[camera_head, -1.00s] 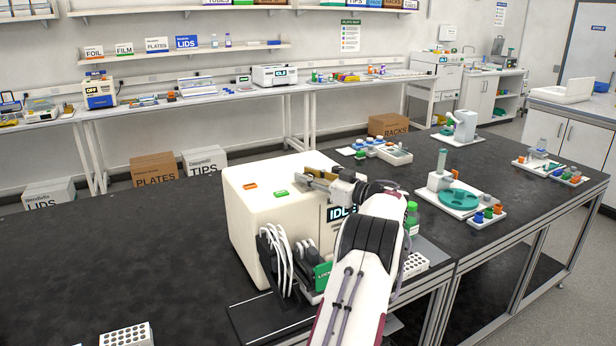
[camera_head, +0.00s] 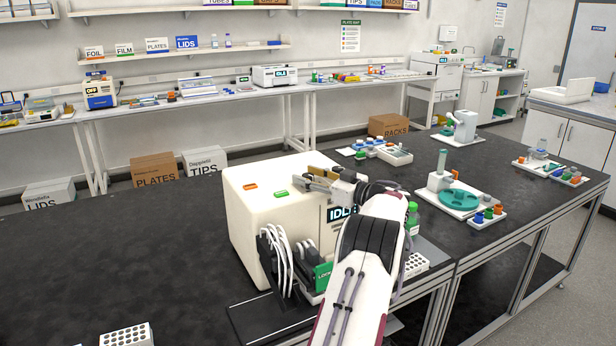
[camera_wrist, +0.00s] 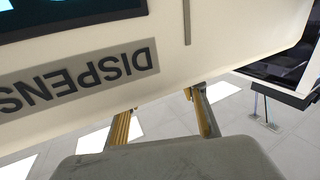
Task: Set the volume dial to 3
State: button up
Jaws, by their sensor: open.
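The white dispenser (camera_head: 262,228) stands on the black bench, with an orange button (camera_head: 250,187) and a green button (camera_head: 281,194) on top. Its display (camera_head: 340,212) is partly covered by my arm in the head view. In the wrist view, the front panel with the upside-down dispenser lettering (camera_wrist: 85,83) and the dark screen edge (camera_wrist: 75,22) are close. My gripper (camera_head: 318,181) is at the dispenser's upper front edge. In the wrist view, my gripper (camera_wrist: 163,120) has its two fingers apart, with nothing seen between them. I cannot make out the volume dial in either view.
White tubing (camera_head: 280,262) and a green label (camera_head: 323,276) are at the dispenser's side. A green-capped bottle (camera_head: 412,217) and a white tube rack (camera_head: 415,265) stand right of my arm. The bench left of the dispenser is mostly clear.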

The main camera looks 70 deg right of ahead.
jog(key=v, duration=1.1)
jog(key=shift+s+a, duration=0.2)
jog(key=shift+s, duration=0.1)
